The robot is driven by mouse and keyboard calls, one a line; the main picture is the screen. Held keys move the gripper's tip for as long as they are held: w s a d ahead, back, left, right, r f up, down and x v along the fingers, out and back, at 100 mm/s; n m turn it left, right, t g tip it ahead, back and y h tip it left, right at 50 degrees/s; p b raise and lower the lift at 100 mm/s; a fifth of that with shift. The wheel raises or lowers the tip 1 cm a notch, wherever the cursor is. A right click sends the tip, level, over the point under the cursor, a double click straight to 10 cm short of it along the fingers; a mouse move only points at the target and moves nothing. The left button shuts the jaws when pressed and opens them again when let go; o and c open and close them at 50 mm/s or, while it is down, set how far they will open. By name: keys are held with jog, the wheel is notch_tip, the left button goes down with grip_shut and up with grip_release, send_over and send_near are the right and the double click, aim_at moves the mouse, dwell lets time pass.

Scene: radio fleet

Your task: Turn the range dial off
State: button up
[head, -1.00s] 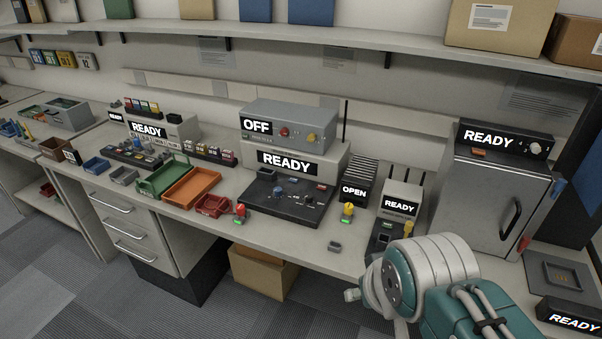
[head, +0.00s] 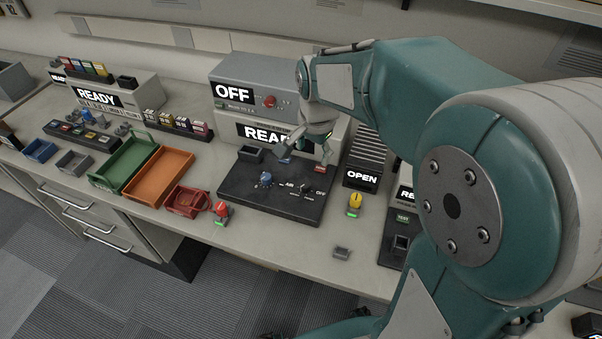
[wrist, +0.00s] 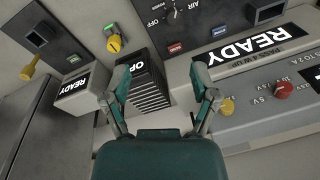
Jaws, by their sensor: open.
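My gripper (head: 305,152) is open and empty, hanging in front of the grey box marked READY and above the dark panel. Its two fingers are spread in the wrist view (wrist: 162,78), over the bench between the OPEN unit and the grey boxes. The upper grey box (head: 233,72) shows OFF and has a red knob (head: 269,101). In the wrist view the red knob (wrist: 284,89) sits beside voltage labels, with a yellow knob (wrist: 227,107) left of it. A black knob (head: 306,189) on the dark panel stands by AIR and OFF labels. No readable label says range.
The dark panel (head: 234,194) also carries a blue knob (head: 265,179). The OPEN unit (head: 361,179) and a yellow-topped piece (head: 354,202) stand right of it. My arm covers much of the right side.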

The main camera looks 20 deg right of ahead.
aim_at(304, 184)
jog(key=w+f+m, duration=0.1)
jog(key=w+f, duration=0.1)
jog(key=f, duration=0.4)
jog(key=w+f+m+g, duration=0.1)
jog(key=w+f+m, duration=0.1)
jog(key=f, duration=0.4)
jog(key=w+f+m, duration=0.1)
jog(key=w+f, duration=0.1)
jog(key=f, duration=0.4)
jog(key=shift+w+f+g, duration=0.1)
jog(key=shift+f+g, duration=0.2)
jog(key=shift+f, duration=0.1)
grip_shut()
